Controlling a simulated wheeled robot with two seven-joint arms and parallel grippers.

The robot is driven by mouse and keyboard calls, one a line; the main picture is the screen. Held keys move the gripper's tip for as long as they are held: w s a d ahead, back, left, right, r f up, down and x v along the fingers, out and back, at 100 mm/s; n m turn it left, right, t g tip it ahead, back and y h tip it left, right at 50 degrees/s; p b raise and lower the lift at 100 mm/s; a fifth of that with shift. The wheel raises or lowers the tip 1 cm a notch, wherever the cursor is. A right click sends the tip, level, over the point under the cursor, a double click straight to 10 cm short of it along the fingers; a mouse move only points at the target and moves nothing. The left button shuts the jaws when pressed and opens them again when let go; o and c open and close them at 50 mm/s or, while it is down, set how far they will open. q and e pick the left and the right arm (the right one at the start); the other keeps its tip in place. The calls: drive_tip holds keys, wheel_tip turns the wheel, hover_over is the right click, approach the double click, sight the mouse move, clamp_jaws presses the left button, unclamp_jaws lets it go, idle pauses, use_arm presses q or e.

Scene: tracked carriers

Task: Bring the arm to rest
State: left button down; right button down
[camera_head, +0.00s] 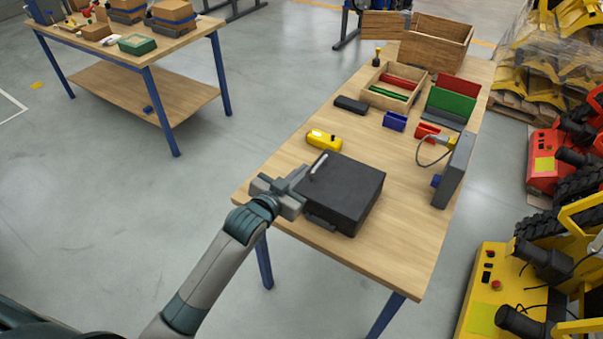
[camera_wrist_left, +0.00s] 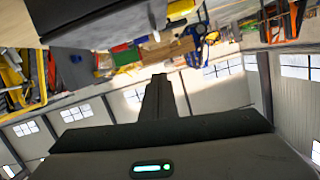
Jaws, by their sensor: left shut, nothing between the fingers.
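My left arm comes in from the lower left in the head view. My left gripper (camera_head: 301,175) is shut and empty at the table's near left edge, close beside a black box (camera_head: 346,193). From this angle I cannot tell whether it touches the box. In the left wrist view the shut dark fingers (camera_wrist_left: 159,82) point up the picture with nothing between them. My right gripper is out of view.
The wooden table (camera_head: 409,236) carries a yellow case (camera_head: 324,140), a wooden tray (camera_head: 411,77), blue and red bins and a grey upright panel (camera_head: 455,170). Another table (camera_head: 160,81) stands back left. Yellow and red machines stand right. Floor left of my arm is clear.

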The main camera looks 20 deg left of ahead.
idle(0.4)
use_arm(q)
drive_tip(key=s+a+f+n+g+y, duration=0.1)
drive_tip(key=s+f+g, duration=0.35)
drive_tip(key=s, duration=0.85)
drive_tip(key=s+a+f+n+g+y, duration=0.1)
drive_tip(key=s+a+f+g, duration=0.15)
drive_tip(key=s+f, duration=0.7)
drive_tip(key=s+f+g+y, duration=0.15)
drive_tip(key=s+g, duration=0.35)
drive_tip(key=s, duration=1.2)
wheel_tip(320, 180, down, 30)
drive_tip(key=b, duration=0.2)
drive_tip(key=s+a+f+g+b, duration=0.2)
drive_tip(key=s+a+f, duration=0.1)
drive_tip(key=s+f, duration=1.6)
drive_tip(key=shift+a+f+b, duration=0.25)
drive_tip(key=shift+f+b, duration=0.1)
drive_tip(key=shift+f, duration=0.2)
